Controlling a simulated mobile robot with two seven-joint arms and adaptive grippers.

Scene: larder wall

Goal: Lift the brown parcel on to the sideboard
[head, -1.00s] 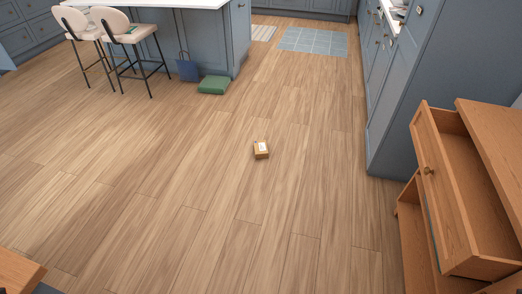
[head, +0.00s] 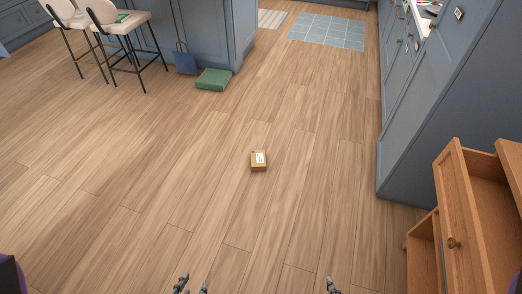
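The brown parcel (head: 258,166) is a small box with a white label on top, lying on the wooden floor near the middle of the head view. A wooden unit with a pulled-out drawer (head: 456,215), which may be the sideboard, stands at the right edge; much of it is cut off. The tips of my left gripper (head: 191,286) show at the bottom edge, apart and with nothing visible between them. Only a small part of my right gripper (head: 332,286) shows at the bottom edge. Both are apart from the parcel, on the near side of it.
Clear floor surrounds the parcel. A green box (head: 214,79) and a blue bag (head: 185,60) are by the island (head: 210,35). Two stools (head: 125,25) stand at the upper left. A blue-grey cabinet (head: 420,120) stands behind the wooden unit. A tiled mat (head: 328,31) lies at the back.

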